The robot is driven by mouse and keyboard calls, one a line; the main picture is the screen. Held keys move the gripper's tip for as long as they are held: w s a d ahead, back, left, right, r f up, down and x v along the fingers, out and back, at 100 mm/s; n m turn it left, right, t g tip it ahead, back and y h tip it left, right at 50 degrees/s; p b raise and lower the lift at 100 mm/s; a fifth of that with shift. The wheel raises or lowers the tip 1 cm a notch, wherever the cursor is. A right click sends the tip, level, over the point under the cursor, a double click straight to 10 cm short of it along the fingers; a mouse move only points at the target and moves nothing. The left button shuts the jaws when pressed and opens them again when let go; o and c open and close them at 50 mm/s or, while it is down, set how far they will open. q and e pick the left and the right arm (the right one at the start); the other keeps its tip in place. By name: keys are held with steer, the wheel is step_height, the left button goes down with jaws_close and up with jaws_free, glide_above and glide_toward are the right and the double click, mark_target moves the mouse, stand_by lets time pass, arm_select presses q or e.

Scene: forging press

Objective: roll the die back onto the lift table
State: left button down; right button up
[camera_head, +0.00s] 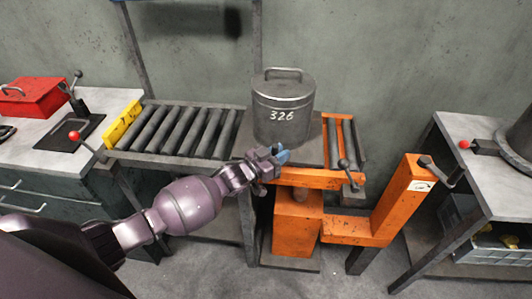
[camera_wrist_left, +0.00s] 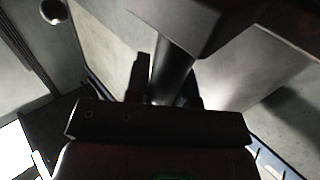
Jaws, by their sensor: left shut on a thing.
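The die (camera_head: 284,108) is a grey cylinder marked 326 with a loop handle on top. It stands upright on a dark flat plate (camera_head: 312,151) at the left part of the orange lift table (camera_head: 322,180), beside the roller conveyor's right end. My left gripper (camera_head: 277,157) is at the plate's front edge, below and in front of the die. In the left wrist view its fingers (camera_wrist_left: 165,92) are closed around a dark round bar (camera_wrist_left: 174,68) that runs up to a dark block (camera_wrist_left: 190,18). The head view hides the bar behind the gripper. My right gripper is out of view.
The roller conveyor (camera_head: 180,130) has a yellow stop (camera_head: 122,125) at its left end. Bare rollers (camera_head: 346,140) show right of the die. A lever with a black knob (camera_head: 345,165) projects at the lift table's front. An orange post (camera_head: 402,195) and a grey bench (camera_head: 475,160) stand right.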

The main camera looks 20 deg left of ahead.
arm_select(q)
steer(key=w+d+b, duration=0.1)
steer(key=w+d, duration=0.1)
steer(key=d, duration=0.8)
steer(key=shift+w+d+r, duration=0.15)
steer(key=shift+w+d, duration=0.05)
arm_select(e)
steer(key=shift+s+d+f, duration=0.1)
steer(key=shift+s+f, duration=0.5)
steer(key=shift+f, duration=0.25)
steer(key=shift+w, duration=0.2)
arm_select(q)
steer(key=c, duration=1.2)
jaws_free()
steer(key=shift+d, duration=0.15)
steer(key=shift+o, duration=1.2)
steer(key=shift+w+d, duration=0.1)
steer(key=shift+d, duration=0.05)
steer(key=shift+a, duration=0.2)
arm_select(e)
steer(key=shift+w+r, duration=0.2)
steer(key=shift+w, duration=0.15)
arm_select(q)
steer(key=shift+a, duration=0.1)
